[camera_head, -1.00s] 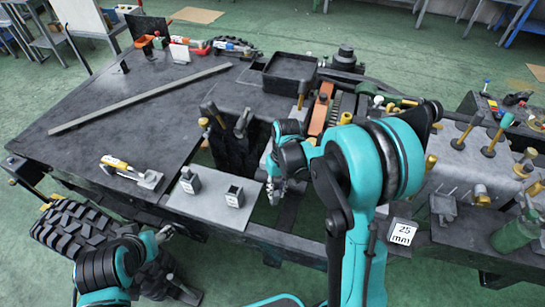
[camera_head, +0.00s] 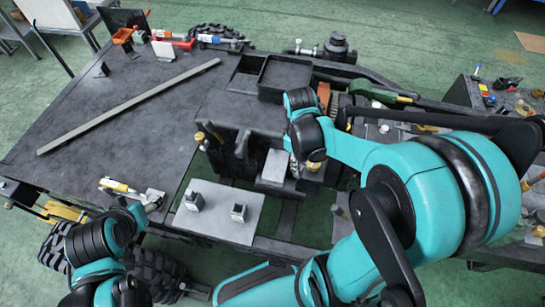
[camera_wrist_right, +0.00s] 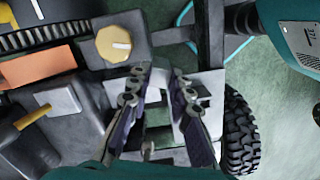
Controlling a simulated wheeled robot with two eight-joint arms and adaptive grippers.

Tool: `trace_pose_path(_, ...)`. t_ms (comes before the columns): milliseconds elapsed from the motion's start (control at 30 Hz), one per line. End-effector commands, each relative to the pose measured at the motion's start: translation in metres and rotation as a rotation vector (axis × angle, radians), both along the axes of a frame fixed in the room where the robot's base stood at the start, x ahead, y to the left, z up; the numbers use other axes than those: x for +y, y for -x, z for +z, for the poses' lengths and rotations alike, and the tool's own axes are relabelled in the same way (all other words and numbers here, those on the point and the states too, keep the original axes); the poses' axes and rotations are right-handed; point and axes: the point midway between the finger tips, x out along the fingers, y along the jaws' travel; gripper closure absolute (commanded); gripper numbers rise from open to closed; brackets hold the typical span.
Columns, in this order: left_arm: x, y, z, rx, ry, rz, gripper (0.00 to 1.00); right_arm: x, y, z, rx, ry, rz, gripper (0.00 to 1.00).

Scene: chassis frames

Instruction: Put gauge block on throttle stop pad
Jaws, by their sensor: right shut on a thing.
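My right gripper (camera_head: 305,160) points down over the middle of the chassis, largely hidden by its own wrist. In the right wrist view its fingers (camera_wrist_right: 160,80) are close together, shut on a small pale piece that seems to be the gauge block (camera_wrist_right: 155,95), mostly hidden between them. Two small dark-topped blocks (camera_head: 193,201) (camera_head: 238,212) stand on a light grey plate (camera_head: 215,228). A pale square pad (camera_wrist_right: 60,102) on a dark block, left of the fingers, may be the throttle stop pad. My left gripper (camera_head: 138,212) is by the table's front edge, its fingers unclear.
A yellow knob (camera_wrist_right: 118,43) lies close to the right fingers. Upright dark parts (camera_head: 240,145) stand left of my right wrist. A black tray (camera_head: 285,75) is behind. A long bar (camera_head: 130,105) lies on the otherwise fairly clear left tabletop. Tyres (camera_head: 150,270) are at the front.

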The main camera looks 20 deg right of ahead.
Motion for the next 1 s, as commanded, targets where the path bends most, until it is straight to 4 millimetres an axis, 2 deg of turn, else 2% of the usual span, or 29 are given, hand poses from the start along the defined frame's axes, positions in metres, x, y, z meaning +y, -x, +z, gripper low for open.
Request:
trace_pose_path(133, 0.000, 0.000, -0.011, 0.000, 0.000, 0.000, 0.35, 0.007, -0.024, -0.018, 0.000, 0.000, 0.007, 1.00)
trace_pose_path(400, 0.000, 0.000, -0.027, 0.000, 0.000, 0.000, 0.35, 0.025, -0.085, -0.056, -0.001, 0.000, 0.005, 1.00)
trace_pose_path(500, 0.000, 0.000, -0.030, 0.000, 0.000, 0.000, 0.35, 0.030, -0.099, -0.064, -0.001, -0.001, 0.003, 1.00)
trace_pose_path(733, 0.000, 0.000, -0.033, 0.000, 0.000, 0.000, 0.35, 0.032, -0.109, -0.075, 0.000, 0.000, 0.002, 1.00)
trace_pose_path(900, 0.000, 0.000, -0.042, 0.000, 0.000, 0.000, 0.35, 0.032, -0.109, -0.101, 0.000, 0.000, 0.002, 1.00)
trace_pose_path(1000, 0.000, 0.000, -0.045, 0.000, 0.000, 0.000, 0.35, 0.032, -0.109, -0.110, -0.001, -0.001, 0.001, 1.00)
